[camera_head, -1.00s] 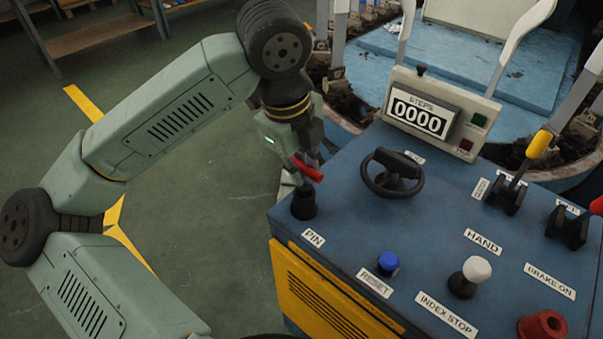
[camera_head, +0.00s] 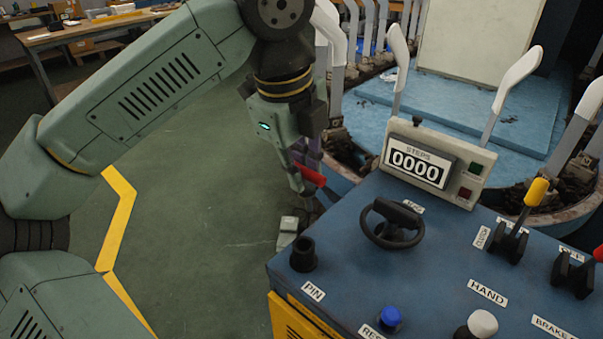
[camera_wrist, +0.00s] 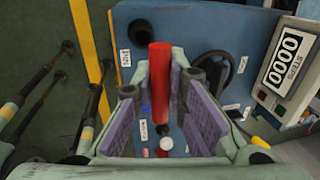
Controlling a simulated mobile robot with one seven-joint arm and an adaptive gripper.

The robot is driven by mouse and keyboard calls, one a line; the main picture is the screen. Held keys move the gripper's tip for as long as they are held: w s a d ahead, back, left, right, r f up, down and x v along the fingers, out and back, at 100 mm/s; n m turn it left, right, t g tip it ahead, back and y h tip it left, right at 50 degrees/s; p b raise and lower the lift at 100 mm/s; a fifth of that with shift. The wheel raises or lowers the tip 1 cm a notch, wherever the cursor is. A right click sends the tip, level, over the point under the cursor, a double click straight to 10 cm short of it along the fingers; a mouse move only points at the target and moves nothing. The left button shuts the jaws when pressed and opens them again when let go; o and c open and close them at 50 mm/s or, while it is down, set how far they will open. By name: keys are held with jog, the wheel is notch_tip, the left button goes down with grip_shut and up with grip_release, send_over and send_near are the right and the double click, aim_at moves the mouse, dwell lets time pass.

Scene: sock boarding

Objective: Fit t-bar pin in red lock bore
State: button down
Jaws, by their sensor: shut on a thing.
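The t-bar pin (camera_head: 311,174) shows as a red bar in my gripper (camera_head: 306,158), which is shut on it. In the head view they are past the console's far left edge, above and apart from the black PIN socket (camera_head: 303,255). In the wrist view the red bar (camera_wrist: 160,85) lies lengthwise between the purple finger pads of my gripper (camera_wrist: 164,112). The pin's shank cannot be made out clearly. The red lock bore cannot be made out in the current head view.
The blue console (camera_head: 345,260) carries a black handwheel (camera_head: 393,223), a counter box reading 0000 (camera_head: 418,168), a blue RESET button (camera_head: 389,317), a white knob (camera_head: 482,323) and a yellow-topped lever (camera_head: 536,192). Green floor lies open to the left.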

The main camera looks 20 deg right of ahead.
jog(key=shift+r+p, duration=1.55)
jog(key=shift+r, duration=1)
